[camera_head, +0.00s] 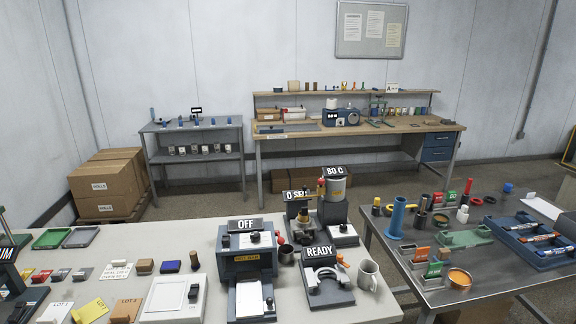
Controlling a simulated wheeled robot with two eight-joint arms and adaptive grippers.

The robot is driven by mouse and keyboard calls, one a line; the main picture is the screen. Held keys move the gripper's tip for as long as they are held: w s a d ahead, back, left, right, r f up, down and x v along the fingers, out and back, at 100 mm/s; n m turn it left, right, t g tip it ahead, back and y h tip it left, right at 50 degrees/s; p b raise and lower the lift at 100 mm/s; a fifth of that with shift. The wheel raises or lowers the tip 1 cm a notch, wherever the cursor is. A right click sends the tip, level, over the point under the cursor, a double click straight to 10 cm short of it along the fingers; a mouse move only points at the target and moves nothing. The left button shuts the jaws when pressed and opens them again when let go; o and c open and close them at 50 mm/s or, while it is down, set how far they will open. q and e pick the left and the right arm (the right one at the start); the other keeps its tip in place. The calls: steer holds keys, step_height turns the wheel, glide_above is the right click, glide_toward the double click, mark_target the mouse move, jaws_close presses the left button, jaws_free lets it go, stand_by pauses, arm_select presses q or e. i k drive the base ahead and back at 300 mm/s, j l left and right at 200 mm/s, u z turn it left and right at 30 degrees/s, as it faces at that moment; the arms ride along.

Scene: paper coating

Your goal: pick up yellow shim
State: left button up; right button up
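Small coloured pieces lie at the left of the near pale table. A larger yellow card-like piece (90,310) lies at the table's front, left of a brown block marked LOT (125,311). I cannot tell for certain which yellow piece is the shim. A dark sign ending in "IM" (7,253) is cut off at the left edge. Neither of my grippers is in view.
Trays (81,237) lie behind the small pieces. A white scale-like device (172,298), the OFF machine (247,255), the READY device (327,278) and a white mug (369,275) stand further right. A grey metal table (480,290) with tools stands at the right.

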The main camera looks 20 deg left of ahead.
mark_target(25, 272)
steer(key=j, duration=0.65)
steer(key=k+j, duration=0.15)
steer(key=j, duration=1.2)
steer(key=k+j, duration=0.15)
steer(key=j, duration=1.2)
steer(key=k+j+z, duration=0.1)
steer(key=j, duration=0.6)
steer(key=k+j, duration=0.1)
steer(key=j, duration=0.55)
steer(key=k+j, duration=0.1)
steer(key=j, duration=0.6)
steer(key=i+l, duration=0.1)
steer(key=l, duration=0.2)
